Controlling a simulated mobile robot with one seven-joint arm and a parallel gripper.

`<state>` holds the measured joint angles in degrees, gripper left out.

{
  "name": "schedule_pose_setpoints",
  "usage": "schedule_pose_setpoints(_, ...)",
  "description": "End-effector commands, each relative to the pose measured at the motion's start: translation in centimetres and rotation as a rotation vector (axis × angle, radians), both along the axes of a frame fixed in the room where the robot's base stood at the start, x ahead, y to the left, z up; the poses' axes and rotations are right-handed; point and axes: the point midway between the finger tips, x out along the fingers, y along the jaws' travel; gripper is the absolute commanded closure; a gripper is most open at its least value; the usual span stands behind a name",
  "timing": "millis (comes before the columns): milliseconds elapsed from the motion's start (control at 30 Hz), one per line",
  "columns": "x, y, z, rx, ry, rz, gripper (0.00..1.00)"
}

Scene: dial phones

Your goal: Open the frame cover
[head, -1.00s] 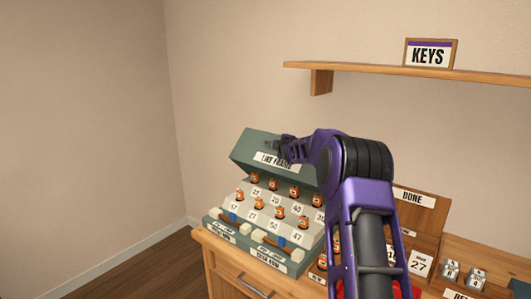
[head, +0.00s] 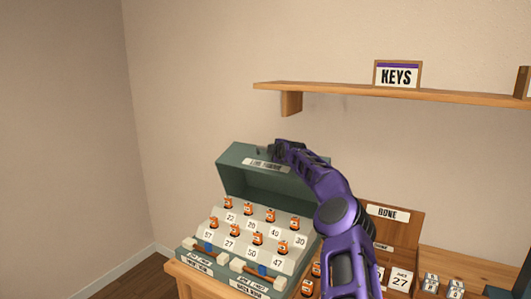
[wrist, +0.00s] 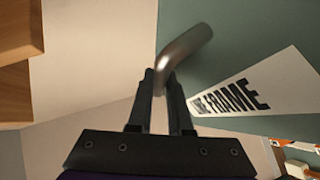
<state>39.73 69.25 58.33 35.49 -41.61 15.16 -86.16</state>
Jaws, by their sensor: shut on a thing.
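The frame cover (head: 235,155) is a grey-green lid at the back of a stepped display box, with a white label (head: 265,165) ending in FRAME. It stands raised, its dark inside showing above the rows. My gripper (head: 279,148) is at the cover's upper edge in the head view. In the wrist view, my gripper (wrist: 161,88) is shut on a bent metal handle (wrist: 186,44) in front of the cover (wrist: 260,45). The handle is hidden behind the gripper in the head view.
Orange pieces and number cards (head: 250,226) fill the box's steps. Brushes or tools with pale blocks (head: 237,265) lie along its front. A wooden shelf (head: 400,92) with a KEYS sign (head: 397,75) is above right. A wooden DONE-like holder (head: 404,227) stands right.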

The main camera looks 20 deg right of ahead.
Motion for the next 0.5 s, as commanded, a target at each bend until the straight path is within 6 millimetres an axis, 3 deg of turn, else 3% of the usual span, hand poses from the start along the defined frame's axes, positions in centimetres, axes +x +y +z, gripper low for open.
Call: schedule_pose_setpoints(500, 0.34, -0.9, 0.08, -0.001, 0.0, 0.004, 1.0)
